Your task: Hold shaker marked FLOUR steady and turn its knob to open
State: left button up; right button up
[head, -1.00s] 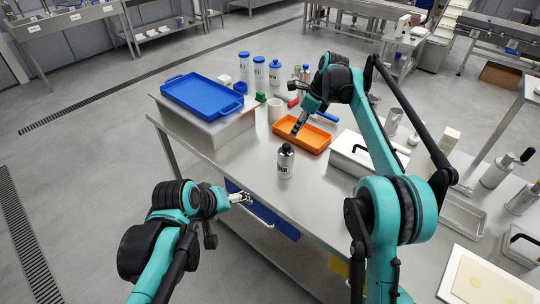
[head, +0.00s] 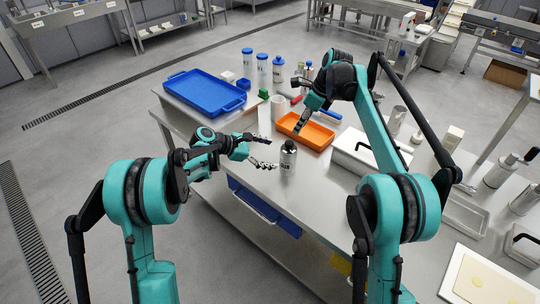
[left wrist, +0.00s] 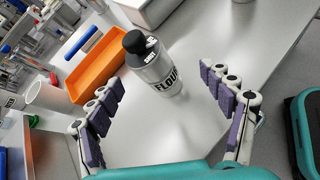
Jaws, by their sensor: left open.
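The shaker marked FLOUR (head: 288,160) stands upright on the steel table, a clear and grey body with a black top. In the left wrist view the shaker (left wrist: 160,75) shows its FLOUR label, and its black knob (left wrist: 135,42) points away. My left gripper (head: 268,152) is open just left of the shaker. In the left wrist view its fingers (left wrist: 168,95) are spread to either side, with the shaker ahead between them and apart from both. My right gripper (head: 298,131) hangs above the orange tray's near-left side, behind the shaker; its jaws are too small to read.
An orange tray (head: 328,142) lies behind the shaker. A white cup (head: 278,107) and several bottles stand farther back. A lidded steel container (head: 361,164) stands to the right. The table's front left is bare.

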aim_at(288, 157)
pick_arm(q)
jog(key=w+d+f, duration=0.1)
jog(key=d+f, duration=0.1)
jog(key=w+d+f+n+h, duration=0.1)
jog(key=w+d+f, duration=0.1)
jog(key=w+d+f+n, duration=0.1)
jog(key=w+d+f, duration=0.1)
jog(key=shift+w+d+f+h, duration=0.15)
jog(key=shift+d+f+h, duration=0.1)
jog(key=shift+d+h, duration=0.15)
jog(key=c, duration=1.5)
jog(key=shift+c, duration=0.2)
